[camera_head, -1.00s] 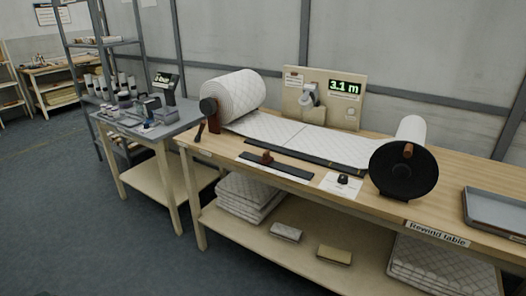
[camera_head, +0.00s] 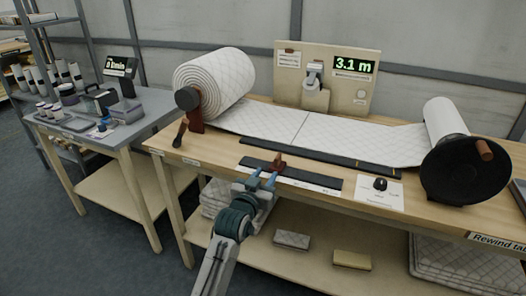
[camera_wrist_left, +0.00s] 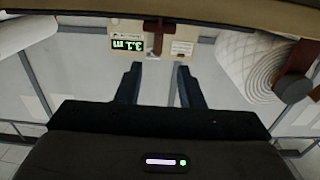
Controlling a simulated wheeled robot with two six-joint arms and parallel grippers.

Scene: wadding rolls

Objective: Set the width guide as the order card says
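The width guide is a dark rail (camera_head: 310,180) with a pale scale strip, lying along the table's front edge. Its red-brown slider (camera_head: 278,161) stands towards the rail's left part. My left gripper (camera_head: 262,179) is at the front edge, just short of the slider, with its fingers pointing at it. In the left wrist view, which is upside down, the fingers (camera_wrist_left: 158,72) are apart and empty, and the slider (camera_wrist_left: 158,36) shows beyond the gap. A white card (camera_head: 365,196), its print unreadable, lies right of the rail under a black knobbed object (camera_head: 380,184). My right gripper is out of view.
A large wadding roll (camera_head: 215,85) feeds a quilted sheet (camera_head: 330,132) across the table to a black-disc rewind roller (camera_head: 466,171). Behind stands a board with a display (camera_head: 354,66) reading 3.1 m. A grey side table (camera_head: 130,128) with small items stands left.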

